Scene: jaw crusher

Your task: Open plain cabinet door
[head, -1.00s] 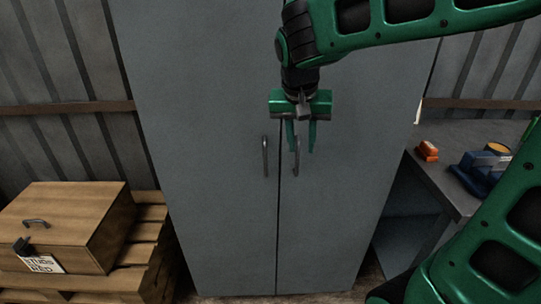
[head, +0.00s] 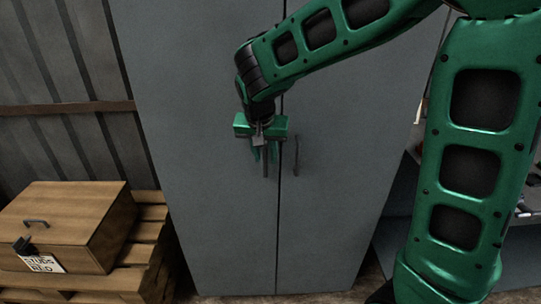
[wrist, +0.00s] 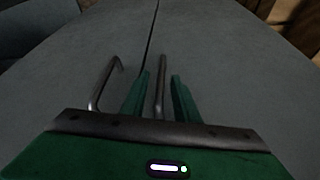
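The plain cabinet (head: 215,220) is tall and grey, with two doors that are shut at a middle seam. The left door's bar handle (head: 265,164) is partly covered by my gripper (head: 265,154). The right door's handle (head: 296,156) is free, just right of the seam. In the wrist view, which appears turned around, the handle (wrist: 160,85) stands between the two green fingers of my gripper (wrist: 161,90). The fingers are open with a small gap on each side of the bar. The other handle (wrist: 104,83) is outside the fingers, to the left.
A wooden box (head: 68,222) with a small handle sits on a pallet (head: 145,255) at the lower left, close to the cabinet's side. My green arm covers much of the right side, where a bench is mostly hidden. A corrugated wall (head: 45,70) stands behind.

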